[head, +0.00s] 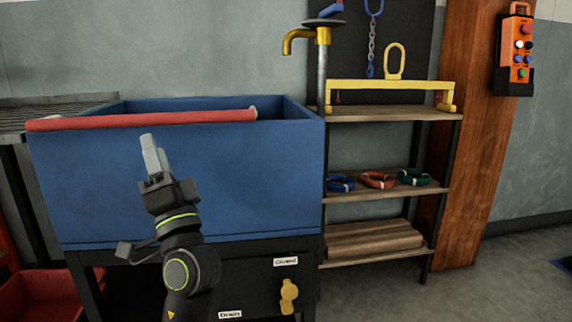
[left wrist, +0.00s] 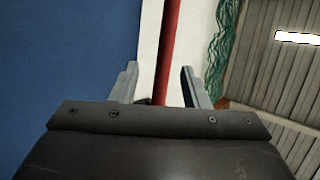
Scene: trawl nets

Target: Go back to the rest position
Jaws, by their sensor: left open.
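My left gripper (head: 152,158) is raised in front of the blue tank (head: 180,185), below the red bar (head: 150,118) that lies along the tank's front rim. In the left wrist view the two grey fingers (left wrist: 157,88) stand apart with nothing held between them. The red bar (left wrist: 168,50) shows beyond the fingers, and the blue tank wall (left wrist: 70,50) fills the left side. My right gripper is in neither view.
A shelf (head: 390,113) right of the tank holds a yellow lifting beam (head: 390,86) and coloured rope rings (head: 377,180). A yellow tap (head: 300,38) stands behind the tank. A yellow drain valve (head: 289,297) is below it. A red crate (head: 45,300) sits lower left.

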